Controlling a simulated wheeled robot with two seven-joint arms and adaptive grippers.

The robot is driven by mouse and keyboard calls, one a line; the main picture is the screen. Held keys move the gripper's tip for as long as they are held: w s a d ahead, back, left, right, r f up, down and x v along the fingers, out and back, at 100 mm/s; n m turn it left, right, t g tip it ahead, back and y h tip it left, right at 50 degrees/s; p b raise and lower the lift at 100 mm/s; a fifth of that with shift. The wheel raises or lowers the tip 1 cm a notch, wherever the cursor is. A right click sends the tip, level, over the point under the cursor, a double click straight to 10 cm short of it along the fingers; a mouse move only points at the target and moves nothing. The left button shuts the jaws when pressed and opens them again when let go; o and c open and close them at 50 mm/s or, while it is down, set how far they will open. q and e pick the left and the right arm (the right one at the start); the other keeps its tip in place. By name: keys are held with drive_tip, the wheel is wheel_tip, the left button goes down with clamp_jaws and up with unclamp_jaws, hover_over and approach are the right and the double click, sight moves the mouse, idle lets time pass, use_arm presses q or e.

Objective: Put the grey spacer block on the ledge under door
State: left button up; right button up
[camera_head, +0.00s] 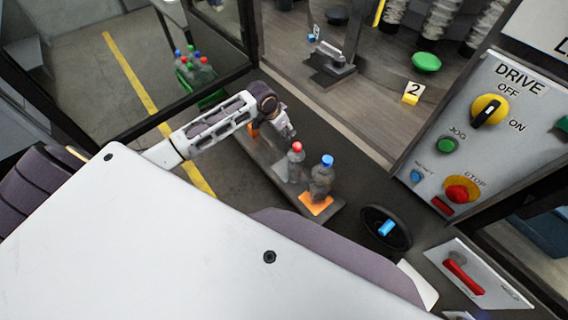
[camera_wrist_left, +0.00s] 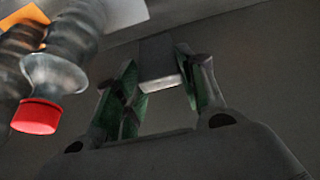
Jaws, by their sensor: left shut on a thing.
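My left gripper (camera_head: 284,128) reaches in from the left over a narrow grey ledge (camera_head: 262,155) with orange pads. In the left wrist view, its green-padded fingers (camera_wrist_left: 162,88) are shut on the grey spacer block (camera_wrist_left: 157,62), which has a pale near end. The block cannot be made out in the head view. A glass door in a dark frame (camera_head: 75,125) stands at the left. From these views I cannot tell whether the block touches any surface. My right gripper is in neither view.
A red-capped bottle (camera_head: 295,163) and a blue-capped bottle (camera_head: 321,180) stand on the ledge close to my left gripper. A round black dial with a blue grip (camera_head: 386,228) lies to their right. The drive panel (camera_head: 490,120) is at the right. A crate of bottles (camera_head: 205,98) stands beyond the glass.

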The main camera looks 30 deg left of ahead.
sight(284, 142)
use_arm(q)
wheel_tip(284, 142, down, 5)
drive_tip(key=shift+f, duration=0.6)
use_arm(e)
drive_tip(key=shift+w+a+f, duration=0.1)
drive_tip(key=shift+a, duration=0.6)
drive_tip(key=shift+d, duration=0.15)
